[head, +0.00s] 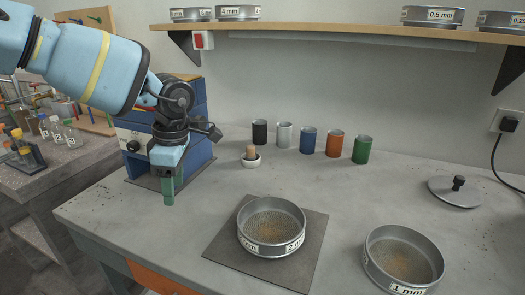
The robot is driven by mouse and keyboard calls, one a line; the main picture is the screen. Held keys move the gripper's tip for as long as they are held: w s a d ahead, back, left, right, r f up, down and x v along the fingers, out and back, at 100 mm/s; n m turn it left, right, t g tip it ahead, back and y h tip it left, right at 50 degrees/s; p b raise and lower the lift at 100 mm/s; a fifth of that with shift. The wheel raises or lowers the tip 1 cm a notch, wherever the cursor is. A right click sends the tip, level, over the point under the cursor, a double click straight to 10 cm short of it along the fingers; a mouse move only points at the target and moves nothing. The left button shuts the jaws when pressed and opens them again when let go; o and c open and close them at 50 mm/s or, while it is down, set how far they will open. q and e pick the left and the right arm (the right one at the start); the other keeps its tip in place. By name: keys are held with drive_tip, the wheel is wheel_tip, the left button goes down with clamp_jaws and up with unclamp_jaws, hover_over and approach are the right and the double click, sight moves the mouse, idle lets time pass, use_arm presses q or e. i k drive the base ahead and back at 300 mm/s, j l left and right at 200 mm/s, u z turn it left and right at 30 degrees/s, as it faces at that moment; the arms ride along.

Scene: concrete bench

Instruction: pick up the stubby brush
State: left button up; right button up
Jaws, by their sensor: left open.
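My left gripper (168,192) hangs over the left part of the bench, pointing down, in front of a blue machine. It is to the left of the brush and clear of it. It is seen edge-on, with a green fingertip showing, and nothing is visible in it. My right gripper is out of view.
Several coloured cups (308,140) stand in a row behind the dish. A sieve (271,252) sits on a dark mat (226,250); another sieve (402,285) and a lid (455,193) are at right. The blue machine (196,115) stands at left. A shelf (340,32) overhangs the back.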

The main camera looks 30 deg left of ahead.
sight(250, 156)
drive_tip(key=i, duration=1.1)
